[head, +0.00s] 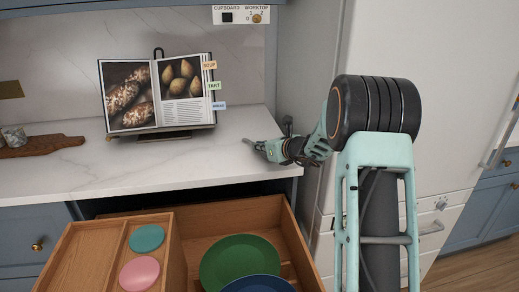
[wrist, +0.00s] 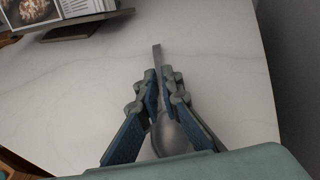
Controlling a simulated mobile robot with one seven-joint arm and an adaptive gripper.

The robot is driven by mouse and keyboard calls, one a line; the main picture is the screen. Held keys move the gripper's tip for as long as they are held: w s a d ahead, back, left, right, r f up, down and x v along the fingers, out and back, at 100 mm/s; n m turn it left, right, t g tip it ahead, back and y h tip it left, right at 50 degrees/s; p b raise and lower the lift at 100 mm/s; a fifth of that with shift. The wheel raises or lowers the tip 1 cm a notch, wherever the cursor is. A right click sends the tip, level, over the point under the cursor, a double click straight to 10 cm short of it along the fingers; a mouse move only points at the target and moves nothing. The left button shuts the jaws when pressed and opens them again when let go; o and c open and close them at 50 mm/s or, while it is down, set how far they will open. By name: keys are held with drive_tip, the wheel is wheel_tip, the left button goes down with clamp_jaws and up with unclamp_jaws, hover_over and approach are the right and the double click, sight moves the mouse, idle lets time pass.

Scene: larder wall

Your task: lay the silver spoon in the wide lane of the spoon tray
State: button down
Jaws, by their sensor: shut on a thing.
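My gripper (head: 262,147) is above the right part of the marble worktop, and its fingers (wrist: 163,85) are shut on the silver spoon (wrist: 168,137). In the wrist view the spoon's bowl lies between the fingers toward the palm, and its handle points ahead past the fingertips. In the head view only a small grey end of the spoon (head: 247,141) shows. A wooden tray (head: 121,252) with a divider, seemingly the spoon tray, is at the left of the open drawer. Its left lane looks wider and bare where visible; its lower end is cut off.
A teal disc (head: 147,238) and a pink disc (head: 139,273) lie in the tray's right lane. Green (head: 240,262) and blue (head: 250,285) plates lie in the drawer (head: 205,222). A cookbook (head: 158,92) on a stand and a wooden board (head: 45,146) occupy the worktop (head: 190,160).

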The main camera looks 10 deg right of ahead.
drive_tip(key=shift+f, duration=0.1)
drive_tip(key=c, duration=2.6)
unclamp_jaws()
drive_tip(key=shift+f, duration=0.2)
drive_tip(key=o, duration=0.5)
drive_tip(key=shift+r, duration=0.2)
